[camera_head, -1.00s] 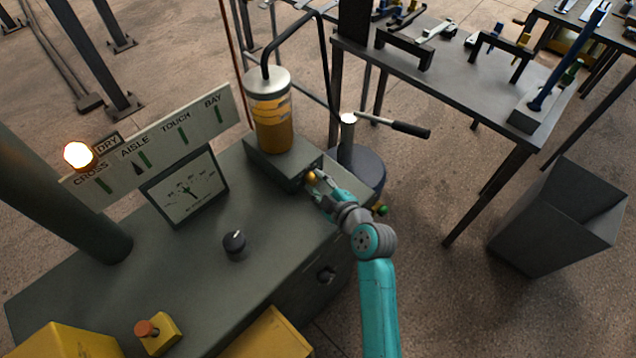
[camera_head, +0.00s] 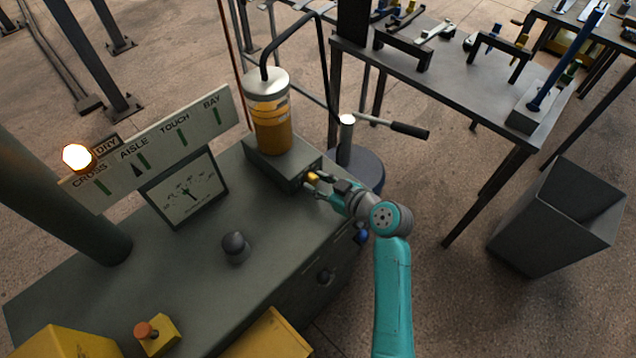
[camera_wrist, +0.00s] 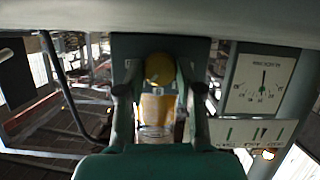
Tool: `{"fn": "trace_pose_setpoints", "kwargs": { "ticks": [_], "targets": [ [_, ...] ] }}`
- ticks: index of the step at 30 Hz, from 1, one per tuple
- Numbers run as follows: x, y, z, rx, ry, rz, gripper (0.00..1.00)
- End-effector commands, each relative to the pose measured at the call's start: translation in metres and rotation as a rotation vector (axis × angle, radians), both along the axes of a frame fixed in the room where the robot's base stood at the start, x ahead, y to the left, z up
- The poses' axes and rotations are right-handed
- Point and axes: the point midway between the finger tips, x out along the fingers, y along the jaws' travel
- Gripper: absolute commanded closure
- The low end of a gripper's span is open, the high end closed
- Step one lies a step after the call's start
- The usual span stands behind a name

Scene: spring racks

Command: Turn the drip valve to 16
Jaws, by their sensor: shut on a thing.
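The drip valve is a small yellow knob (camera_head: 313,176) on the front of the grey block (camera_head: 283,168) under the oil reservoir (camera_head: 272,122). My gripper (camera_head: 314,178) is shut on this knob. In the wrist view the yellow knob (camera_wrist: 159,69) sits between my two fingers (camera_wrist: 160,82), with the amber reservoir (camera_wrist: 156,108) behind it. A gauge (camera_head: 187,190) with a dark needle stands on the bench to the left. In the wrist view the gauge (camera_wrist: 262,78) appears turned over, with its needle near vertical. Its numbers are too small to read surely.
A sign board (camera_head: 150,150) with a lit lamp (camera_head: 77,157) stands behind the gauge. A dark knob (camera_head: 236,246) and an orange button on a yellow box (camera_head: 158,335) are on the bench. A tool table (camera_head: 450,75) and a grey bin (camera_head: 560,215) stand to the right.

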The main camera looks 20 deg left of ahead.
Motion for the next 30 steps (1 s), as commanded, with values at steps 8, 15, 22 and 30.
{"fn": "trace_pose_setpoints", "kwargs": {
  "ticks": [8,15,22,30],
  "targets": [
    [0.0032,-0.0015,-0.0008,0.086,0.249,-0.001,0.99],
    [0.0044,-0.0019,-0.0014,0.161,0.465,0.000,0.99],
    [0.0055,-0.0024,-0.0028,0.232,0.668,-0.001,0.99],
    [0.0065,-0.0027,-0.0041,0.301,0.865,-0.002,0.99]
  ]
}}
